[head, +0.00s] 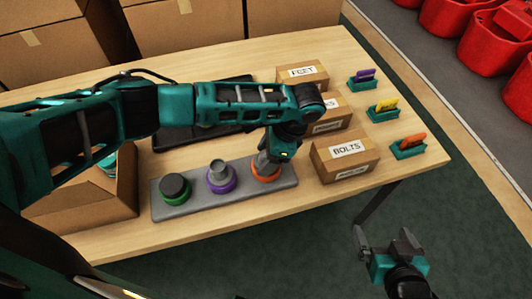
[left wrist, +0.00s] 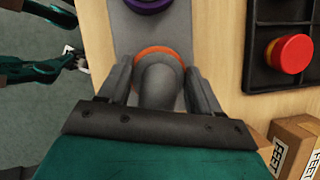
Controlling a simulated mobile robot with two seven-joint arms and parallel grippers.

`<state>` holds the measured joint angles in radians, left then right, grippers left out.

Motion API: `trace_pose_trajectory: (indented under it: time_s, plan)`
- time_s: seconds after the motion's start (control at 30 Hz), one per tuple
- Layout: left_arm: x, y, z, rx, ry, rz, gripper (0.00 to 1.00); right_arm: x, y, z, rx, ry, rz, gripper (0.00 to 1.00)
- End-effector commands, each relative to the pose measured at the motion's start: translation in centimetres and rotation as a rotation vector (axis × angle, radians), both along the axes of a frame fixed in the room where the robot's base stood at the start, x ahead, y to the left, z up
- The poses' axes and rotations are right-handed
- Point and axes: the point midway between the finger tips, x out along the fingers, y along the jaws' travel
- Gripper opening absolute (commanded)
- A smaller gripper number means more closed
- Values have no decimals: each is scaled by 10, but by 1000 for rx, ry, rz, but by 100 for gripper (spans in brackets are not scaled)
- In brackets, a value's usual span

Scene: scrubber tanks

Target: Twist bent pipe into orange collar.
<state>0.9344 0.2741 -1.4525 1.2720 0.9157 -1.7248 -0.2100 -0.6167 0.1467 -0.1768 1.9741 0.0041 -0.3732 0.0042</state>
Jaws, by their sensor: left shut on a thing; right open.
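A grey bent pipe (left wrist: 160,82) stands at the orange collar (head: 266,172), at the right end of the grey base (head: 197,202). My left gripper (head: 270,160) comes down over the collar and is shut on the pipe. In the left wrist view the two fingers sit on either side of the pipe, and the orange collar shows as an arc beyond it. The pipe's lower end is hidden, so how deep it sits cannot be told. My right gripper (head: 388,243) is open and empty, off the table's front edge.
The base also has a purple collar (head: 221,180) with a grey pipe and a green collar (head: 175,190) with a dark top. The bolts box (head: 345,157) stands close right of the base. An open cardboard box (head: 85,205) is at left. A black tray (head: 190,135) lies behind my left arm.

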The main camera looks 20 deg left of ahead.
Motion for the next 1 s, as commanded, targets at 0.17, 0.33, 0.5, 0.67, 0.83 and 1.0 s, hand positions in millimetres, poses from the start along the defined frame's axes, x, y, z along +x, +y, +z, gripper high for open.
trace_pose_trajectory:
  time_s: [0.17,0.33,0.5,0.67,0.83,1.0]
  plan:
    - [0,0,2,-1,0,-19,32,0,0,4,0,0,0,100]
    - [0,0,2,0,0,-78,32,0,0,11,0,0,0,100]
    - [0,0,1,0,0,-122,32,0,0,15,1,0,-1,100]
    - [0,0,0,0,0,-132,32,0,1,15,3,0,-2,100]
    - [0,0,0,0,0,-131,32,0,1,15,3,0,-2,100]
    - [0,0,2,-1,1,-166,32,0,1,20,3,0,-2,100]
